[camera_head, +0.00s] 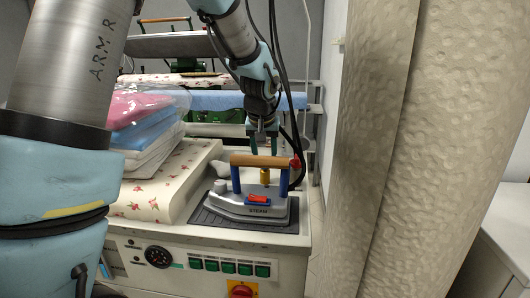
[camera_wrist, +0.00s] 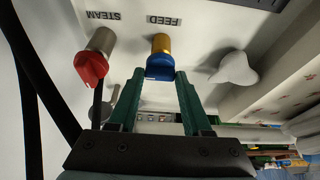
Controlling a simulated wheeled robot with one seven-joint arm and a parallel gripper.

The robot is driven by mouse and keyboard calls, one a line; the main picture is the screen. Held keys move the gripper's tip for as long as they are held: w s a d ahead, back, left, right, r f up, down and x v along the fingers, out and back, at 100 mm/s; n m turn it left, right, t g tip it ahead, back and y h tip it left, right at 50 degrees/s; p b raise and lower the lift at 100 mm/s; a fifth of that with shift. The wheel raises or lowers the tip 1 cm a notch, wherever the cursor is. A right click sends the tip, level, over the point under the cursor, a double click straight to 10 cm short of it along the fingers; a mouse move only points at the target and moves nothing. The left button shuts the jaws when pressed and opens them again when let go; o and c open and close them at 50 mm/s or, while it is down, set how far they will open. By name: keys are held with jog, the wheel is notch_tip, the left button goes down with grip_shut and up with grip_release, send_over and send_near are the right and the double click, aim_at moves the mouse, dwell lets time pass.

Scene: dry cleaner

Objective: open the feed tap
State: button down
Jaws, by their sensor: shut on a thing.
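The feed tap (camera_wrist: 159,68) has a blue knob on a brass stem, beside an upside-down FEED label (camera_wrist: 163,21) in the wrist view. My gripper (camera_wrist: 157,76) has its green fingers on either side of the blue knob and is shut on it. In the head view my gripper (camera_head: 263,152) points down behind the wooden handle of an iron (camera_head: 250,207), which hides the fingertips' surroundings.
A red steam tap (camera_wrist: 90,66) is on one side of the feed tap and a white knob (camera_wrist: 236,69) on the other. The iron rests on a dark mat (camera_head: 207,222). Bagged folded cloths (camera_head: 150,110) lie to the left. A textured curtain-like panel (camera_head: 430,150) stands close on the right.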

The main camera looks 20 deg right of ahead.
dwell(0.5)
jog(key=shift+c, duration=1.7)
grip_release()
jog(key=shift+r, duration=0.1)
jog(key=v, duration=1)
jog(key=shift+r+b, duration=0.3)
jog(key=shift+b, duration=0.05)
jog(key=shift+s+a, duration=0.1)
jog(key=s+a+f+n+p, duration=0.1)
jog(key=a+f+p, duration=0.1)
jog(key=a, duration=0.6)
jog(key=s+a+f+n+g+y+p, duration=0.1)
jog(key=a+f, duration=0.1)
jog(key=a, duration=0.6)
jog(key=s+a+f+n+p, duration=0.1)
jog(key=a+f+p, duration=0.1)
jog(key=a, duration=0.7)
jog(key=shift+s+f+n+g+y+p, duration=0.25)
jog(key=shift+s+n+g+y+p, duration=0.05)
jog(key=shift+s+g+y+p, duration=0.1)
jog(key=s+a+f+n, duration=0.1)
jog(key=s+a+f, duration=0.1)
jog(key=s+a, duration=0.2)
jog(key=shift+s+a+g+p, duration=0.3)
jog(key=shift+s+a+p, duration=0.1)
jog(key=shift+a, duration=0.35)
